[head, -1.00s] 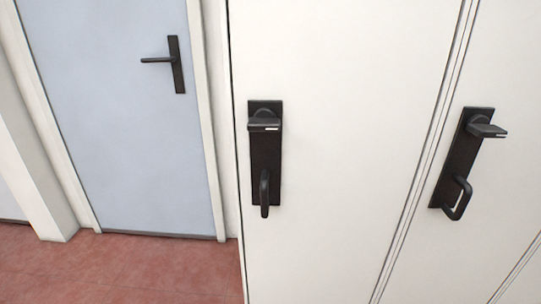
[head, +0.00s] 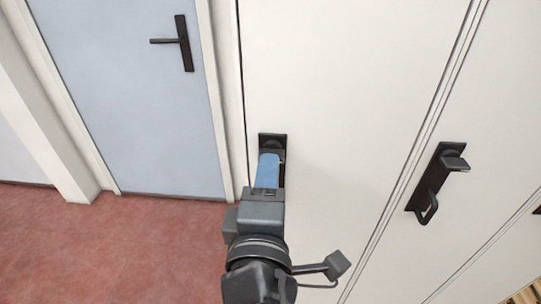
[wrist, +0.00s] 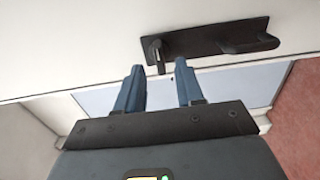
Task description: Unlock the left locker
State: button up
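The left locker (head: 340,70) is a tall, closed white door with a black lock plate (head: 272,138). In the wrist view the plate (wrist: 200,38) lies sideways, with a thumb turn (wrist: 156,50) at its left and a pull handle (wrist: 252,44) at its right. My gripper (head: 268,156) is in front of this plate and hides most of it in the head view. In the wrist view my gripper (wrist: 159,67) has its two blue fingers apart, with the thumb turn's end between or just ahead of the tips. I cannot tell whether they touch.
The neighbouring locker's black lock plate with handle (head: 435,185) is to the right. A blue-grey door (head: 130,100) with a black lever handle (head: 180,42) is at the left. The reddish floor (head: 150,250) is clear at lower left.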

jog(key=shift+w, duration=1.95)
jog(key=shift+c, duration=0.4)
grip_shut()
jog(key=shift+d, duration=0.1)
